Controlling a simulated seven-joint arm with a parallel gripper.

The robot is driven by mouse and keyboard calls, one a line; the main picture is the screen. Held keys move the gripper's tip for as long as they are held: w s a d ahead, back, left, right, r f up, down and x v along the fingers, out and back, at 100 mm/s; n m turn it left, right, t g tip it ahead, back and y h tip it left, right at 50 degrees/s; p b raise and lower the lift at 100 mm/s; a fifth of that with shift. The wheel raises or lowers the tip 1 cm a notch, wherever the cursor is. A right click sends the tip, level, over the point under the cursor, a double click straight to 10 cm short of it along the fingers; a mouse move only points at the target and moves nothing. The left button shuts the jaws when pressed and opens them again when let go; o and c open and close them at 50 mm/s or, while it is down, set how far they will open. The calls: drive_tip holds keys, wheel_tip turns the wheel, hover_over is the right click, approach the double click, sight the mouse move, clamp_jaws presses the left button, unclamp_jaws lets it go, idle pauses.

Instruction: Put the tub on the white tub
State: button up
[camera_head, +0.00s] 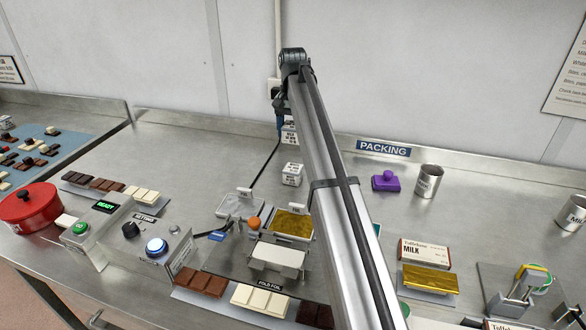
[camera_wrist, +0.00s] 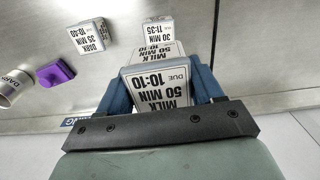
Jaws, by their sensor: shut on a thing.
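My gripper (camera_wrist: 160,95) is shut on a tub (camera_wrist: 158,88), a white block whose label reads milk, 50 min, due 10:10. Its blue fingers clasp the tub's two sides. Just beyond it in the wrist view, another tub (camera_wrist: 158,24) shows a label reading 30 min, 11:35; its flavour word is hidden. In the head view, my gripper (camera_head: 281,123) is at the back of the bench, partly behind my arm. The tubs there (camera_head: 290,138) appear close together, one above the other. I cannot tell whether they touch.
A tub labelled dark, 35 min (camera_wrist: 90,34) stands apart, nearer the front in the head view (camera_head: 291,174). A purple object (camera_head: 386,181) and a metal cup (camera_head: 429,181) stand to the right. A black cable (camera_head: 264,167) runs along the bench. Clear bench lies left of the tubs.

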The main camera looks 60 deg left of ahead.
sight(293, 168)
drive_tip(key=shift+f, duration=5)
drive_tip(key=shift+f, duration=0.1)
drive_tip(key=o, duration=1.1)
wheel_tip(293, 168, up, 12)
drive_tip(key=shift+r, duration=0.1)
